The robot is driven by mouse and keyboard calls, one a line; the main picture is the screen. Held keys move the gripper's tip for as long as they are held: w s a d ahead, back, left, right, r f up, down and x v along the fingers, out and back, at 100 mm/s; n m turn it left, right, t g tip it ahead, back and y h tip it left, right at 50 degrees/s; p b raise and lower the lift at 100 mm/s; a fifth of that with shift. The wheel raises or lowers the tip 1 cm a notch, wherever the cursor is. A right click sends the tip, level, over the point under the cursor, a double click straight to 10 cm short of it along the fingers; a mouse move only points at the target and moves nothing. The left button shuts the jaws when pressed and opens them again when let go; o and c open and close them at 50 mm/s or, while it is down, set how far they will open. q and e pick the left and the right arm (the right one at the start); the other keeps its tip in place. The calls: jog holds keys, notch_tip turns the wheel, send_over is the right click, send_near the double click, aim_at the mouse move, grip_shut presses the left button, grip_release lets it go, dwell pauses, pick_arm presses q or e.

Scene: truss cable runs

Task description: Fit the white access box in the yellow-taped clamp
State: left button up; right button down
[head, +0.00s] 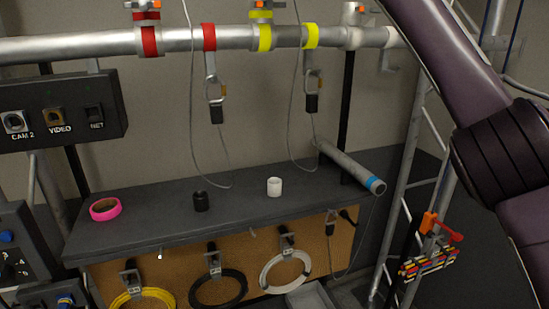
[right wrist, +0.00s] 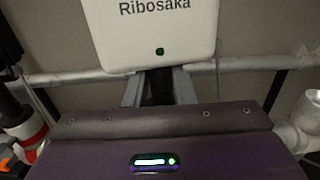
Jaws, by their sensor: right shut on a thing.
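The white access box (right wrist: 150,30), marked "Ribosaka" with a small green light, fills the upper middle of the right wrist view; its top is cut off. My right gripper (right wrist: 160,88) is shut on its lower edge. The box and the right gripper are outside the head view, where my right arm (head: 445,60) rises past the top right edge. My left gripper is not in view.
A red-taped clamp (head: 147,14) sits left of the yellow one. Two cables hang from carabiners below the pipe (head: 215,90). A dark shelf (head: 240,205) holds a pink tape roll (head: 104,209), two small cups and a grey tube (head: 350,167). A lattice truss stands at right.

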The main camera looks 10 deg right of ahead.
jog(key=shift+f, duration=0.25)
jog(key=c, duration=1.1)
grip_release()
jog(key=shift+c, duration=0.2)
jog(key=b+v, duration=0.5)
jog(key=v, duration=0.3)
jog(key=shift+w, duration=0.1)
